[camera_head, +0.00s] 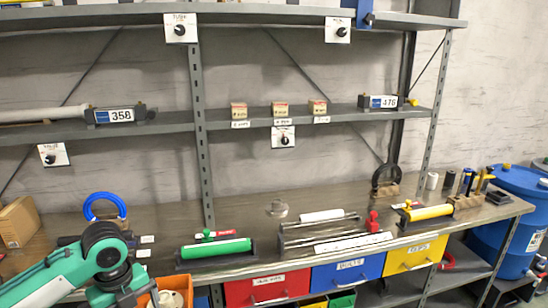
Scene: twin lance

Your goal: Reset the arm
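My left arm (60,275), teal with black joints, comes in from the lower left corner and bends at an elbow in front of the bench. Its lower part runs down out of the bottom of the picture, and no fingertips of it show. My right arm and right gripper are outside the picture. Nothing held by either gripper can be seen.
Drawers (348,272) sit below. A blue barrel (510,225) stands right.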

